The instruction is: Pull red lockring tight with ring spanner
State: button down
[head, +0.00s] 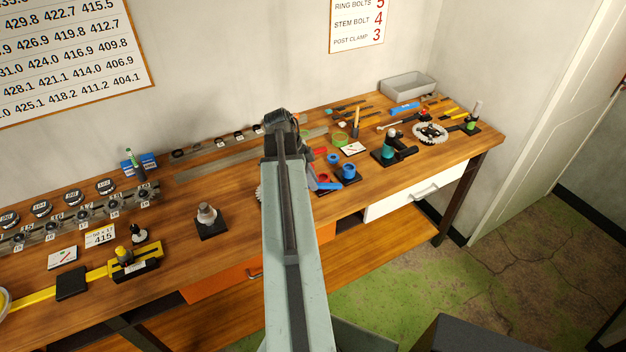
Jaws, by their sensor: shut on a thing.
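My gripper (283,128) is over the middle of the bench at the end of my raised arm. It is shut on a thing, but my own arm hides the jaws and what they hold.
Blue round parts (347,171) stand on a dark base right of the arm. A teal-and-black tool stand (388,150) and a white chainring (430,132) are farther right. A grey metal part on a black base (208,216) is left. A grey tray (408,86) is at the back.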

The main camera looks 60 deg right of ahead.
dwell(0.4)
jog(key=shift+s+a+m+y, duration=0.15)
jog(key=shift+a+m, duration=0.25)
jog(key=shift+a, duration=0.1)
jog(key=shift+s+a+m+y, duration=0.15)
jog(key=shift+a+m, duration=0.25)
jog(key=shift+a, duration=0.1)
jog(key=shift+s+a+m+y, duration=0.2)
jog(key=shift+a+m+y, duration=0.2)
jog(key=shift+a+m, duration=0.6)
jog(key=shift+a+m+g+y, duration=0.3)
jog(key=shift+a+m, duration=0.5)
jog(key=shift+a, duration=0.25)
